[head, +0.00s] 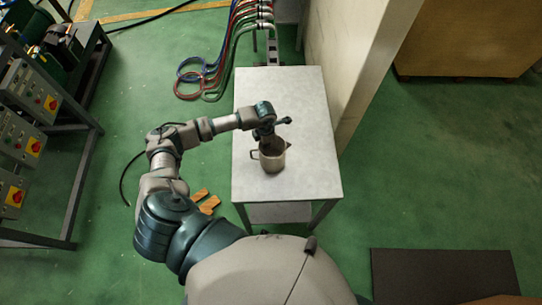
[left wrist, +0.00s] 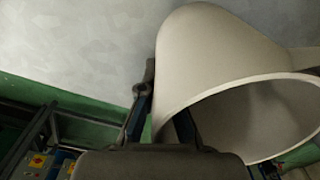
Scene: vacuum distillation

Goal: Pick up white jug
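The white jug (head: 272,160) stands upright on the grey table and looks grey-beige in the head view. Its handle is on the left and its spout on the right. My left gripper (head: 268,138) is above it, at the far side of its rim. In the left wrist view the jug (left wrist: 215,60) is large, its mouth towards the camera. The left gripper (left wrist: 163,105) is open there, one finger outside the jug wall and the other at its mouth. The second fingertip is hidden by the jug, and contact cannot be told. My right gripper is not in view.
The table (head: 305,100) is otherwise mostly clear. Coloured hoses (head: 210,72) lie behind it to the left, and a pale wall panel (head: 345,60) rises along its right side. A control rack (head: 35,135) stands at far left. Orange-brown pieces (head: 208,202) lie on the floor.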

